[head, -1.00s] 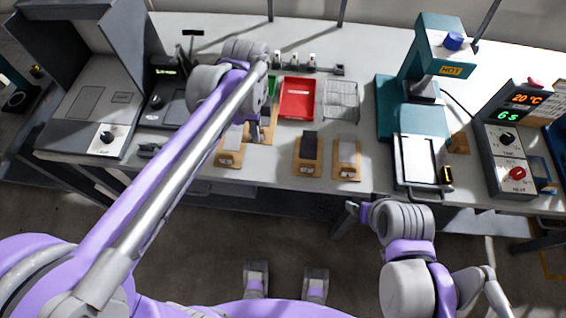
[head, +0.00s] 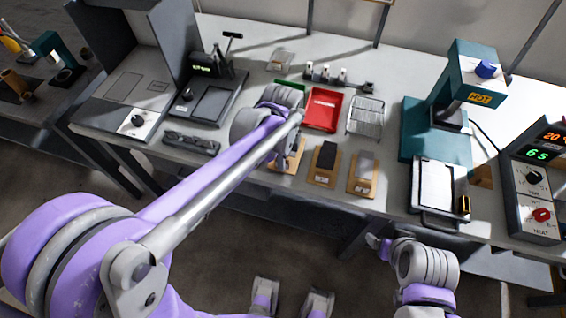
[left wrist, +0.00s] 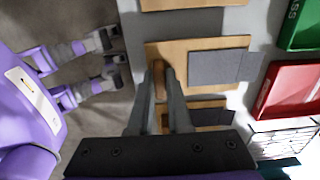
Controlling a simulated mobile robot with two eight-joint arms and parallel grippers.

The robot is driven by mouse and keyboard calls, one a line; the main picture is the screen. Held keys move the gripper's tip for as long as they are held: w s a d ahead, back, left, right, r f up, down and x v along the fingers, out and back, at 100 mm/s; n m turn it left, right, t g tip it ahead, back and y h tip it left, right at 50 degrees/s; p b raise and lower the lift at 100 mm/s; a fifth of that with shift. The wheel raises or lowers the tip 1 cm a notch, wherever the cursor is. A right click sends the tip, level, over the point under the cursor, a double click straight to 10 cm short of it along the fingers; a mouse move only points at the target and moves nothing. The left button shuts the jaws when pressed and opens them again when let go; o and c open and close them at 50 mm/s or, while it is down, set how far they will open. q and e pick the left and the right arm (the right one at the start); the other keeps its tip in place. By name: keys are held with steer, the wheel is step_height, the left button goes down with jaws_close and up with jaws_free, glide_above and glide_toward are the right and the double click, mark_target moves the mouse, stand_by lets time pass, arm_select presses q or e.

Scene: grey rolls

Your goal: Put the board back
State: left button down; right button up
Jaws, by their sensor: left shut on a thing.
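The board is wooden with a grey slab on it, and it shows in the middle of the left wrist view (left wrist: 238,44). My left gripper (left wrist: 160,72) is shut on a tan wooden part at its near end. In the head view the board (head: 293,160) is partly hidden by my left gripper (head: 284,158). It lies in line with a board with a dark slab (head: 325,164) and one with a light slab (head: 362,175). I cannot tell if it touches the table. My right gripper (head: 378,243) is small and low, before the table; its jaws are unclear.
A red tray (head: 323,108) and a wire rack (head: 366,116) stand behind the boards. A green tray (left wrist: 302,24) is partly hidden by my arm in the head view. A teal press marked HOT (head: 470,97) stands to the right. Another board edge (left wrist: 190,4) shows at the wrist view's top.

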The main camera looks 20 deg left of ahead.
arm_select(q)
steer(key=shift+f, duration=0.9)
steer(key=shift+f, duration=0.15)
steer(key=c, duration=0.9)
jaws_free()
steer(key=shift+o, duration=0.2)
